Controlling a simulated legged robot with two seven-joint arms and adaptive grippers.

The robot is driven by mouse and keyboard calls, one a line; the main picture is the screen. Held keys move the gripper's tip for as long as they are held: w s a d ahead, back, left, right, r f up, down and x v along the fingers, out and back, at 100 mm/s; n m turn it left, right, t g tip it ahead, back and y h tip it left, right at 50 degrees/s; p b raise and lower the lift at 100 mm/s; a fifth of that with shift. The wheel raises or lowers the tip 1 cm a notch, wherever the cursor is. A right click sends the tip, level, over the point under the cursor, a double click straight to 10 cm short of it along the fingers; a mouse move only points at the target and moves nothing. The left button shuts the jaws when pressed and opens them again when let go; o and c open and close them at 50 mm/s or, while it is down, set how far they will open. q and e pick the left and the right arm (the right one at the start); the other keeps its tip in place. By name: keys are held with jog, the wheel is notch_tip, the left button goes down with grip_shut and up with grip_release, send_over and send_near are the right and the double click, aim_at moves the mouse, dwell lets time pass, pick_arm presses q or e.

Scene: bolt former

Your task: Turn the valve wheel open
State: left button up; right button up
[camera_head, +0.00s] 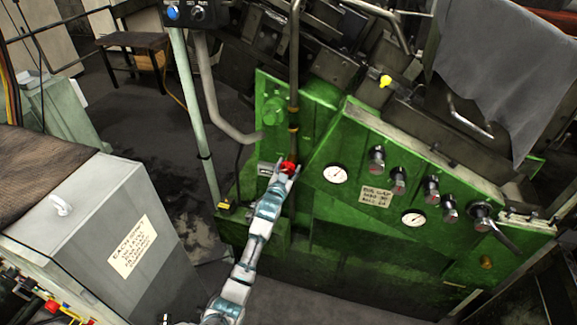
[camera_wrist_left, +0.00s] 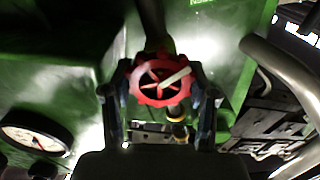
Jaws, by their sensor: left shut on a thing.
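The red valve wheel (camera_head: 288,168) sits on a dark vertical pipe at the front of the green machine. In the left wrist view the wheel (camera_wrist_left: 160,80) shows its spokes and a pale bar across its upper right part. My left gripper (camera_head: 284,170) is at the wheel, with one finger on each side of it. In the left wrist view the left gripper (camera_wrist_left: 160,95) is shut on the wheel's rim, and its fingers hide part of the sides. My right gripper is not in view.
The green machine (camera_head: 350,245) carries gauges (camera_head: 335,174), several knobs (camera_head: 398,180) and a lever (camera_head: 495,230) to the right of the wheel. A grey cabinet (camera_head: 165,270) stands at the left. A pale green post (camera_head: 195,110) and a bent grey pipe (camera_head: 212,100) rise left of the wheel.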

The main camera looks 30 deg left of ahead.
pick_arm(q)
jog(key=shift+f+n, duration=0.5)
jog(key=shift+f, duration=0.05)
jog(key=o, duration=0.8)
jog(key=shift+o, duration=0.4)
jog(key=shift+r, duration=0.1)
jog(key=shift+a+r, duration=0.1)
jog(key=shift+r, duration=0.1)
jog(key=v, duration=1.1)
jog(key=shift+s, duration=0.4)
